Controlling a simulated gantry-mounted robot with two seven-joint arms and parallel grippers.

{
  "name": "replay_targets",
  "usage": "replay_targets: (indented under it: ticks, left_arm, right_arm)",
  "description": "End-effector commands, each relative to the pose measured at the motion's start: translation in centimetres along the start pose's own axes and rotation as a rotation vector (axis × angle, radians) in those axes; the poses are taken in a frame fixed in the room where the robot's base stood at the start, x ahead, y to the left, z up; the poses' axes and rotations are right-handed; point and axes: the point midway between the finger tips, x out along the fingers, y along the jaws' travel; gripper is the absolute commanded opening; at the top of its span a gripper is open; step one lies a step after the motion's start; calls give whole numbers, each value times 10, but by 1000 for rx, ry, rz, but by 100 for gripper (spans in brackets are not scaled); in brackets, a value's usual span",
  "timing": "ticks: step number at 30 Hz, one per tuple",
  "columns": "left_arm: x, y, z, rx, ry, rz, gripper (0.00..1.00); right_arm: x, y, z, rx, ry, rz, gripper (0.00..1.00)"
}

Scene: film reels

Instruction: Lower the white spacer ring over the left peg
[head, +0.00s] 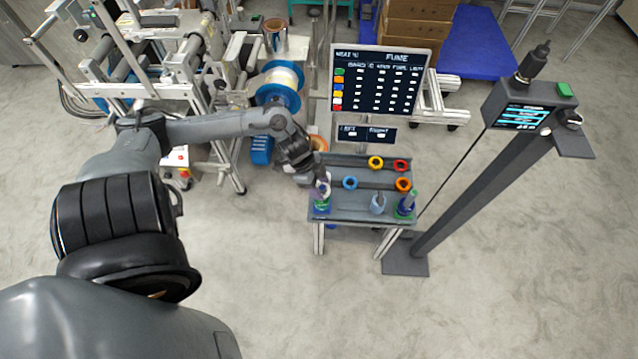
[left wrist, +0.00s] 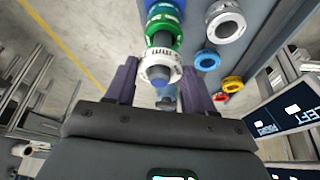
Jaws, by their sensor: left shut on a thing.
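My left gripper (head: 323,182) reaches down over the front left of the small grey table. In the left wrist view its two fingers (left wrist: 160,85) are closed on the white spacer ring (left wrist: 160,67), one on each side. The ring also shows in the head view (head: 326,190), partly hidden by the gripper. The left peg (head: 322,201) stands upright below, with a green ring (left wrist: 163,37) and a blue ring (left wrist: 165,12) low on it. The white ring appears to be around the upper peg, apart from the green ring. My right gripper is not in view.
The grey table (head: 349,212) also holds a blue ring (head: 350,183), yellow ring (head: 376,162), red ring (head: 400,165) and orange ring (head: 403,184). A pale ring (head: 378,205) and the right peg (head: 408,202) stand to the right. A display board (head: 378,80) rises behind.

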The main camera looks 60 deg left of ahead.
Motion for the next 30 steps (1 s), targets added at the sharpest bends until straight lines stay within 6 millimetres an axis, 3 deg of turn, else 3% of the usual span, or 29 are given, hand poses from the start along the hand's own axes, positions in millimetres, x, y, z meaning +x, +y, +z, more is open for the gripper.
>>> replay_targets:
  ticks: [30]
  left_arm:
    - [12,0,5,0,0,0,23]
  right_arm:
    - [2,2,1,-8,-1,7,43]
